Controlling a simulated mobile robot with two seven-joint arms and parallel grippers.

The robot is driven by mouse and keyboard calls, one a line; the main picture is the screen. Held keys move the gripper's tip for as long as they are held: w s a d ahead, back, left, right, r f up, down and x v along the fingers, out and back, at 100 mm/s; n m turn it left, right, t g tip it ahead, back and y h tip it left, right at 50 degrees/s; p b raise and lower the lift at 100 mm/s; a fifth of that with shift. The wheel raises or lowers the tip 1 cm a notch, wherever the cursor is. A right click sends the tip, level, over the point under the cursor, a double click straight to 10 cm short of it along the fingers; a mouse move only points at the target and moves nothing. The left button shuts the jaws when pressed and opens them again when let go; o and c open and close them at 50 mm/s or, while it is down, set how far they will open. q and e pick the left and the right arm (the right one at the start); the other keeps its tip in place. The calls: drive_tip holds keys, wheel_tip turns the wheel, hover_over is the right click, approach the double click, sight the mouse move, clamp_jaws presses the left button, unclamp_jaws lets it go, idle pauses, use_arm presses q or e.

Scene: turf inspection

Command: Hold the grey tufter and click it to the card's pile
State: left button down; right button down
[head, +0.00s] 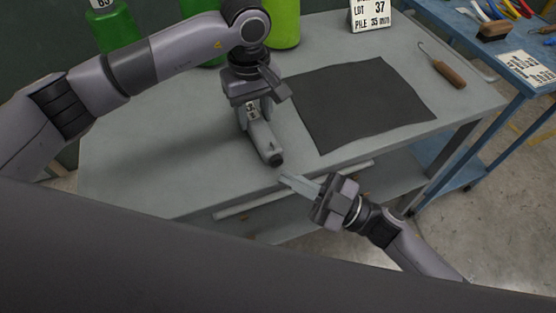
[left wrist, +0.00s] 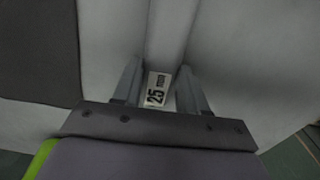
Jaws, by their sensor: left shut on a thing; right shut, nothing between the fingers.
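The grey tufter (head: 264,144) hangs from my left gripper (head: 252,110), its dark tip pointing down over the table's front part. The left gripper is shut on it. In the left wrist view the tufter (left wrist: 165,40) runs up between the two fingers, and its white label (left wrist: 156,88) reads 25 mm. The white card (head: 370,15) stands at the back of the table and reads LOT 37, PILE 35 mm; its top is cut off. My right gripper (head: 287,180) is shut and empty near the table's front edge, just below the tufter's tip.
A dark mat (head: 365,103) lies flat on the grey table (head: 150,150). A wooden-handled hook (head: 448,73) lies to its right. Green bottles (head: 284,25) stand at the back. A blue bench (head: 515,70) holds a brush (head: 493,31) and pliers. The table's front left is clear.

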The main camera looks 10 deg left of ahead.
drive_tip(key=shift+w+a, duration=0.1)
drive_tip(key=shift+w+a, duration=0.15)
drive_tip(key=shift+w, duration=0.05)
use_arm(q)
drive_tip(key=shift+r, duration=0.1)
use_arm(e)
drive_tip(key=shift+w+a, duration=0.15)
drive_tip(key=shift+w, duration=0.05)
idle(0.5)
use_arm(q)
drive_tip(key=shift+s+d+r, duration=0.1)
drive_tip(key=shift+s+d, duration=0.05)
drive_tip(key=shift+d, duration=0.05)
use_arm(e)
drive_tip(key=shift+w+a+r, duration=0.1)
drive_tip(key=shift+w+a, duration=0.1)
drive_tip(key=shift+w, duration=0.05)
idle(0.4)
use_arm(q)
drive_tip(key=shift+a, duration=0.25)
use_arm(e)
drive_tip(key=shift+s+d+f, duration=0.35)
drive_tip(key=shift+s+d, duration=0.1)
drive_tip(key=shift+s, duration=0.05)
drive_tip(key=shift+s+d+r, duration=0.1)
drive_tip(key=shift+s+d, duration=0.7)
drive_tip(key=shift+s, duration=0.2)
drive_tip(key=shift+s+d, duration=0.8)
drive_tip(key=shift+s, duration=0.2)
